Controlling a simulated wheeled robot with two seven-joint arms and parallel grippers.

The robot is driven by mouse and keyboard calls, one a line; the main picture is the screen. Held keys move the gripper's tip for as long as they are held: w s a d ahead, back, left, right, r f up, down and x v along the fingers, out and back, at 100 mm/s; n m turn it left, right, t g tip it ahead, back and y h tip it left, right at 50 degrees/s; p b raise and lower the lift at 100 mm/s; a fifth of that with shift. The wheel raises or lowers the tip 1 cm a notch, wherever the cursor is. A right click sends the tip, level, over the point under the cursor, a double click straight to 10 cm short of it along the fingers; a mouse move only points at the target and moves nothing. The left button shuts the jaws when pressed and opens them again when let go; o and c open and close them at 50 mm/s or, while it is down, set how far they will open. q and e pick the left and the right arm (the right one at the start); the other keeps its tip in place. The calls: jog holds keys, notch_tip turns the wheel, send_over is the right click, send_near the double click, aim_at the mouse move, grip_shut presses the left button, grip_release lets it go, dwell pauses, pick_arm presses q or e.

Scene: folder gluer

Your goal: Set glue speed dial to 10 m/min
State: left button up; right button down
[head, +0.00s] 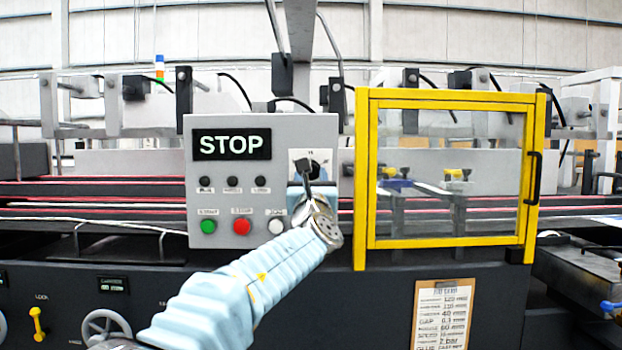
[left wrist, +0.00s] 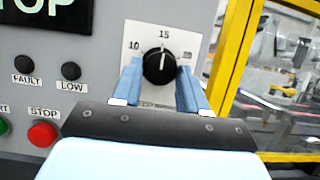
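The glue speed dial (left wrist: 159,65) is a round black knob on a white scale plate (left wrist: 133,32) marked 10, 15 and a partly hidden mark at right. Its white pointer line points up, at 15. The dial also shows in the head view (head: 317,168), partly covered by my gripper. My left gripper (left wrist: 160,80) has its two blue fingers apart, one at each side of the knob. A narrow gap shows on both sides; depth contact is unclear. In the head view my left gripper (head: 309,182) is in front of the dial. My right gripper is not in view.
The grey control panel (head: 218,175) has a STOP display (head: 232,144), small black buttons, and green (head: 208,226), red (head: 241,226) and white (head: 276,227) buttons below. A yellow-framed guard door (head: 361,200) stands close to the right of the dial.

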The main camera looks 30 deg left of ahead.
pick_arm(q)
jog(key=c, duration=0.6)
jog(key=shift+n, duration=0.4)
jog(key=shift+w+d+f+n+g+y+b, duration=0.1)
jog(key=shift+n+g+y+b, duration=0.25)
jog(key=shift+n, duration=0.25)
jog(key=shift+f+n+g+y+b, duration=0.1)
jog(key=shift+n+g+y+b, duration=0.15)
jog(key=shift+n+y+b, duration=0.25)
jog(key=shift+o, duration=0.2)
jog(key=n+g+y, duration=0.1)
jog(key=n, duration=0.3)
jog(key=shift+d+r+b, duration=0.1)
jog(key=shift+r+b, duration=0.05)
jog(key=shift+b, duration=0.15)
jog(key=n+g, duration=0.1)
jog(key=n, duration=0.1)
jog(key=n+g+y, duration=0.1)
jog(key=n, duration=0.1)
jog(key=shift+w+d+r+n+g, duration=0.15)
jog(key=shift+n+g, duration=0.15)
jog(key=shift+n, duration=0.1)
jog(key=shift+r+n+g, duration=0.15)
jog(key=shift+n+g, duration=0.75)
jog(key=shift+n, duration=1.3)
